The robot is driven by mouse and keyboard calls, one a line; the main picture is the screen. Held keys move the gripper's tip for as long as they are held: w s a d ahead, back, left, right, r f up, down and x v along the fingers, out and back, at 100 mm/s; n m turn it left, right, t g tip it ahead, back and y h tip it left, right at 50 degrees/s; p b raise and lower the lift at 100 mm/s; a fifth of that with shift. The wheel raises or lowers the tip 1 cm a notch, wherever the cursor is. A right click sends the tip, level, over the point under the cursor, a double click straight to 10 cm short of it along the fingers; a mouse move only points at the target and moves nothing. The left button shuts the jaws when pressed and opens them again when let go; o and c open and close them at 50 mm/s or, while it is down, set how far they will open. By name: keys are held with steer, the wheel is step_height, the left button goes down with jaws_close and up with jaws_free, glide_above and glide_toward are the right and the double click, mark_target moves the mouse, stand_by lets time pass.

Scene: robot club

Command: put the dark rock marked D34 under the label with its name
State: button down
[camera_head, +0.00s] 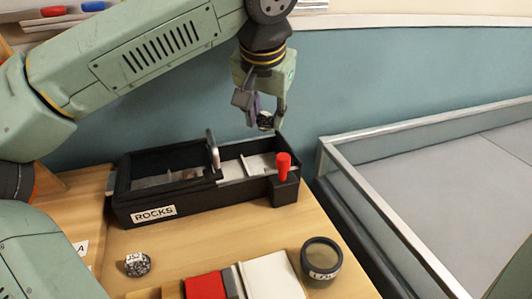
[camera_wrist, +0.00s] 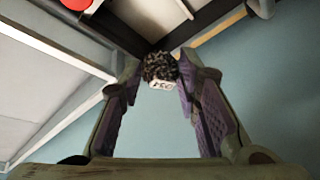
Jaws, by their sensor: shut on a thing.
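My gripper (camera_head: 264,118) is raised above the back right of the black box and shut on a dark speckled rock (camera_head: 265,122). In the wrist view the rock (camera_wrist: 160,66) sits between the purple finger pads (camera_wrist: 158,82), with a white tag whose upside-down marking looks like D34. The black box (camera_head: 240,198) has a ROCKS label (camera_head: 154,214) on its front. A dark-framed cover (camera_head: 166,160) with an upright metal handle is over its left part. The right part is open and shows pale compartments. No name label for the rock can be read inside.
A red-topped lever (camera_head: 283,166) stands at the box's front right corner. Another tagged dark rock (camera_head: 137,264) lies at the front left. A railed platform (camera_head: 440,160) lies right.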

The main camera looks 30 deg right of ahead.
mark_target(264, 120)
steer(key=shift+w+d, duration=0.15)
steer(key=shift+w, duration=0.1)
steer(key=shift+f, duration=0.4)
step_height(264, 120, down, 9)
steer(key=shift+f+b, duration=0.1)
steer(key=shift+b, duration=0.4)
steer(key=shift+f, duration=0.1)
steer(key=c, duration=1.5)
jaws_free()
steer(key=shift+o, duration=0.2)
steer(key=shift+r, duration=0.55)
steer(key=p+v, duration=0.1)
steer(key=v, duration=1)
steer(key=shift+s, duration=0.2)
